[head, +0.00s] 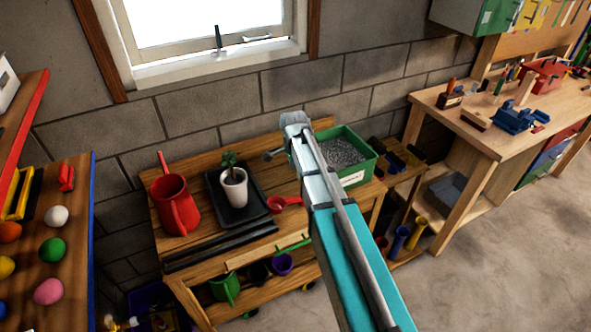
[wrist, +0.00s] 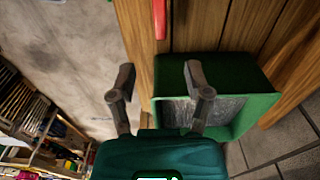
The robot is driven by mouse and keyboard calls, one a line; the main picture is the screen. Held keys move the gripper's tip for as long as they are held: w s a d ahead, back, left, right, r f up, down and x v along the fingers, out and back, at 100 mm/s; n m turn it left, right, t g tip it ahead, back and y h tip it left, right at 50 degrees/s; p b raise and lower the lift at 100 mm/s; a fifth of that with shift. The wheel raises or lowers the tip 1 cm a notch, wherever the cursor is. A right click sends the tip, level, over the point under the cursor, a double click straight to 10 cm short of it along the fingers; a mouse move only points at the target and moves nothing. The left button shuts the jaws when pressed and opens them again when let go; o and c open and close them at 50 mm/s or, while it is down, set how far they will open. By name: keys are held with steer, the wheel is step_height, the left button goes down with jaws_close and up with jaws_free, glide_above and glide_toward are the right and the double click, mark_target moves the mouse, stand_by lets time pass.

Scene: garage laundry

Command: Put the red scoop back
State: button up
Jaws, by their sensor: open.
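The red scoop (head: 279,204) lies on the wooden potting bench, just right of the black tray, with its handle pointing right and partly behind my arm. A red strip, which looks like its handle (wrist: 160,18), shows at the top edge of the wrist view. The green bin (head: 352,180) of grey grit stands at the bench's right end, and it also shows in the wrist view (wrist: 240,73). My gripper (wrist: 160,75) is open and empty, with its fingers over the bin's side. In the head view my arm hides the bin's left part.
A potted plant (head: 234,188) stands in the black tray (head: 254,211). A red watering can (head: 175,207) is at left. A workbench (head: 441,103) with tools stands at right, and a shelf with coloured balls (head: 51,251) at left. Bare floor lies at lower right.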

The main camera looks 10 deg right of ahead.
stand_by(0.8)
steer(key=s+d+n, duration=0.2)
steer(key=s+n, duration=1.2)
steer(key=s, duration=0.5)
steer(key=shift+s+n, duration=0.3)
steer(key=shift+n, duration=0.1)
steer(key=shift+d, duration=0.1)
stand_by(0.5)
steer(key=shift+c, duration=0.5)
steer(key=shift+d, duration=0.1)
